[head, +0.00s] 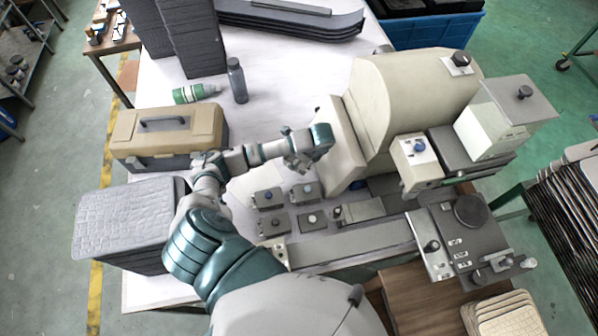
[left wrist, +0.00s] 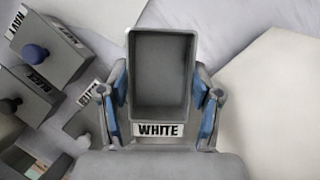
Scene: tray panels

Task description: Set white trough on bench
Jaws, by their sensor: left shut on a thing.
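The white trough (left wrist: 160,111) is a grey, open, empty box with a plate reading WHITE on its near side. It is in the middle of the left wrist view. My left gripper (left wrist: 160,92) is shut on it, with one blue-padded finger on each side. In the head view my left gripper (head: 298,160) is over the white bench (head: 290,75), left of the large beige machine. I cannot make out the trough there. Its height over the bench is unclear. My right gripper is in neither view.
The beige machine (head: 405,95) blocks the right. A tan toolbox (head: 165,130) and dark bottle (head: 237,80) stand left. Bench is bare behind the gripper.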

